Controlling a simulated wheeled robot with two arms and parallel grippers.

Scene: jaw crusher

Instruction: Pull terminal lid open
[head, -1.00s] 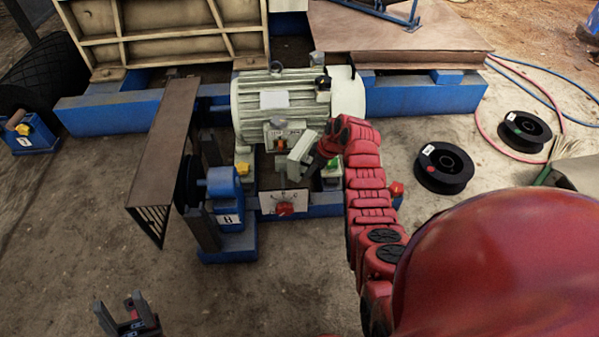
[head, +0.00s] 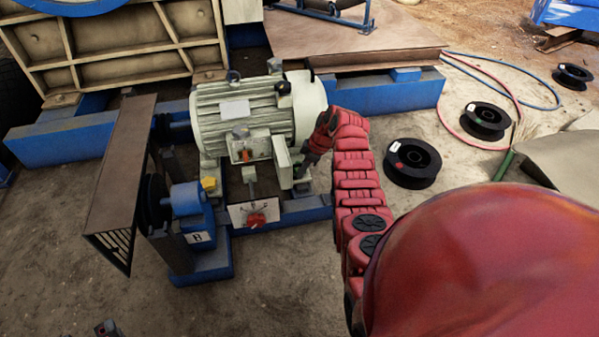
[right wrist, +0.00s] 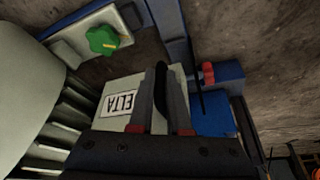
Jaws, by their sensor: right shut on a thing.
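The electric motor (head: 210,105) is ribbed and pale green-white. Its terminal box (head: 262,143) on the front is uncovered, with red-orange and light parts showing inside. The terminal lid (head: 283,165), a pale grey plate, stands swung out at the box's right side. My right gripper (head: 302,170) is at the lid's right edge; in the right wrist view its fingers (right wrist: 162,105) are shut on the lid (right wrist: 120,88), beside an upside-down label. The exact grip is partly hidden by the fingers. My left gripper (head: 107,329) barely shows at the bottom edge, mostly cut off.
A panel with a red knob (head: 256,219) stands in front of the motor. A brown belt guard (head: 120,180) and a blue bearing block (head: 187,199) stand left. Black spools (head: 413,162) and hoses lie right. A green knob (right wrist: 103,40) is near the wrist. The front floor is clear.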

